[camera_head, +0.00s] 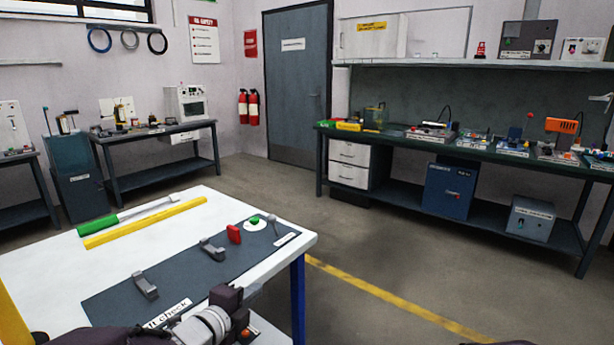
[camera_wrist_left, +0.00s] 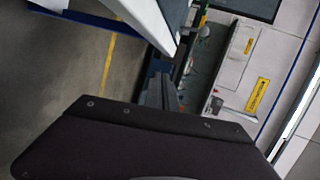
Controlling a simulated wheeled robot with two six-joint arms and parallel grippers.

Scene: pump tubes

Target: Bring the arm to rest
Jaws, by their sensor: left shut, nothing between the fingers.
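My left gripper (camera_head: 250,292) is at the near right edge of the white table, in front of the dark mat. My left arm comes in from the bottom of the head view. In the left wrist view the fingers (camera_wrist_left: 165,88) are together with nothing between them, and the dark gripper body fills the lower part. My right gripper is not in view.
The white table (camera_head: 150,245) bears a dark mat (camera_head: 190,280) with two grey holders, a red block (camera_head: 234,233) and a green piece (camera_head: 254,220). A green-handled tool (camera_head: 110,220) and yellow bar (camera_head: 145,223) lie behind. Open floor (camera_head: 400,270) is right.

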